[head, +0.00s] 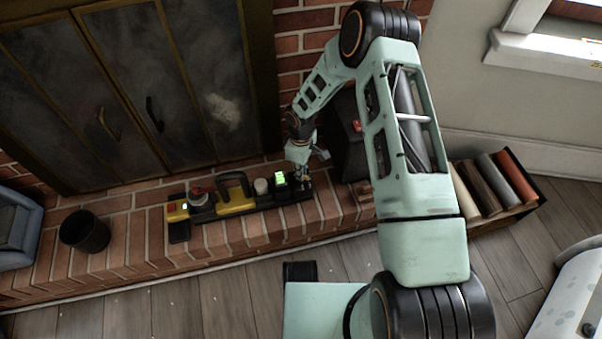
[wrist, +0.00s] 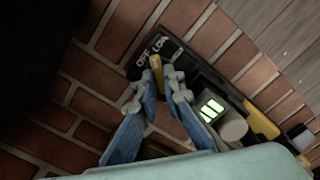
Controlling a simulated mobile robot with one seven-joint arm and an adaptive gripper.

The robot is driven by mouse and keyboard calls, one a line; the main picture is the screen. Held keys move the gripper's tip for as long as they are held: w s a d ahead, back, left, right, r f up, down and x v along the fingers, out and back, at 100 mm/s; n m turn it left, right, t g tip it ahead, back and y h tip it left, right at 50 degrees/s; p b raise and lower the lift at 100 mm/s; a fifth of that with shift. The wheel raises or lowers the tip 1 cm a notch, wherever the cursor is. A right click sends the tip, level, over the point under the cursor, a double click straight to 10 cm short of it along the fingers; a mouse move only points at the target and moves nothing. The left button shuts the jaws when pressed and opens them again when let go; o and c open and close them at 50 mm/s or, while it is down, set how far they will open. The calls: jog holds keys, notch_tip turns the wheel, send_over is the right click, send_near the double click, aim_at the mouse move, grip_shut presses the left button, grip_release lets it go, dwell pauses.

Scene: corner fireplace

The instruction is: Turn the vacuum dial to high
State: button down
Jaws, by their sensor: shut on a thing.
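The vacuum (head: 236,206) is a long black and yellow unit lying on the brick hearth. Its dial (wrist: 156,68) shows in the wrist view as a narrow yellow piece on the black end panel, beside white lettering that reads OFF and what looks like LOW. My gripper (wrist: 157,84) is shut on the dial, with one fingertip on each side. In the head view my gripper (head: 299,168) is at the vacuum's right end and hides the dial. A lit green display (wrist: 210,109) sits beside the gripper. No high mark is readable.
A dark bucket (head: 85,231) stands on the hearth at left. Dark fireplace doors (head: 140,100) rise behind the vacuum. A crate of logs (head: 485,211) stands at right. The wooden floor (head: 180,310) in front of the hearth is clear at left.

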jog(key=m+b, duration=0.1)
jog(key=m, duration=0.4)
jog(key=shift+w+m, duration=0.1)
jog(key=shift+m, duration=0.2)
jog(key=m, duration=0.4)
jog(key=shift+d+m+b, duration=0.1)
jog(key=shift+m+b, duration=0.3)
jog(key=c, duration=2)
grip_release()
jog(key=shift+c, duration=0.2)
jog(key=shift+r, duration=0.1)
notch_tip(320, 180, up, 12)
